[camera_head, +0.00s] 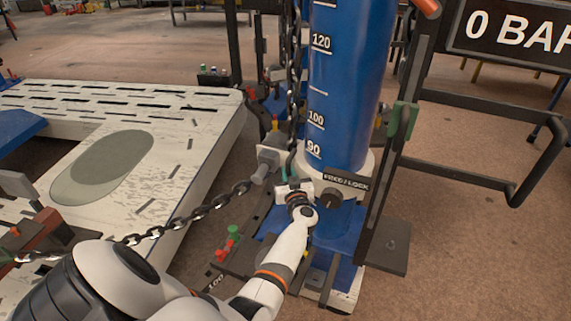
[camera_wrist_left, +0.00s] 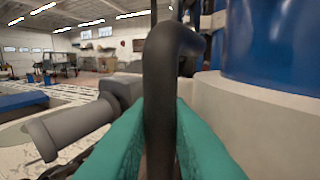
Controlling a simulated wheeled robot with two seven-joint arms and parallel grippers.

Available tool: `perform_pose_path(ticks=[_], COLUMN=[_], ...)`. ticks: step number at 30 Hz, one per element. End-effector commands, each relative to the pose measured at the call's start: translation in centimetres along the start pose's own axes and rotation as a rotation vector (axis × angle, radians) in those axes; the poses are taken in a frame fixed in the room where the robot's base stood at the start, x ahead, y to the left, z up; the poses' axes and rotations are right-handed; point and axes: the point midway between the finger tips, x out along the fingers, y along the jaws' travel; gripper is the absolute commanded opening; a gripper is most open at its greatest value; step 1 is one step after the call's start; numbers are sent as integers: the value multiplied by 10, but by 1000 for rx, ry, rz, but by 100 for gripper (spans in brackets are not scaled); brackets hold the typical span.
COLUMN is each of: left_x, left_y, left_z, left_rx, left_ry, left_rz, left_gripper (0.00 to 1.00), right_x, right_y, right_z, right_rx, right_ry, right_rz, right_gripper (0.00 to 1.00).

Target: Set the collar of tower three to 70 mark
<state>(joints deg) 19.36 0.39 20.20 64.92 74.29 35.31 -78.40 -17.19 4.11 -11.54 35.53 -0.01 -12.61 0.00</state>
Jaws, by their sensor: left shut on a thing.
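A blue tower (camera_head: 345,90) with white marks, among them 90, 100 and 120, stands right of centre. No tower number is readable. A pale collar (camera_head: 366,163) rings it low down, just below the 90 mark; it also shows in the left wrist view (camera_wrist_left: 240,110). A dark FREE/LOCK plate (camera_head: 346,181) with a knob sits in front of the collar. My left gripper (camera_head: 289,170) is at the collar's left side. In the left wrist view its teal fingers are shut on a dark bent handle (camera_wrist_left: 162,85). My right gripper is out of view.
A chain (camera_head: 190,217) runs from a grey fitting (camera_head: 265,165) toward lower left, and another hangs beside the tower. A pale slotted bench (camera_head: 195,165) lies left. A dark rail frame (camera_head: 480,180) and a 0 BAR sign (camera_head: 515,28) stand right.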

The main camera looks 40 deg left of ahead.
Motion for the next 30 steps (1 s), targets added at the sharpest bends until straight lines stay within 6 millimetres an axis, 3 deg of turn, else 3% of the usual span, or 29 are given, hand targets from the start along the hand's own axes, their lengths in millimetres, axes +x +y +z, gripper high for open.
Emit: perform_pose_path(ticks=[1, 3, 12, 21, 30], left_x=[-1, -1, -1, 0, 0], left_y=[0, 0, 0, 0, -1], left_z=[-27, -47, -114, -143, -146], left_rx=[4, 4, 3, 1, 0], left_ry=[5, 5, 6, 3, -1], left_rz=[-1, -2, -1, -2, -2], left_gripper=[0, 0, 0, 0, 0], right_x=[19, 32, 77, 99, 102], right_y=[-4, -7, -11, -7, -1], right_z=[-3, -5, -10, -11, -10], right_rx=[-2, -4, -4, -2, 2], right_ry=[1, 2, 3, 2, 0], right_rz=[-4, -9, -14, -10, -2], right_gripper=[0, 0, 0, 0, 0])
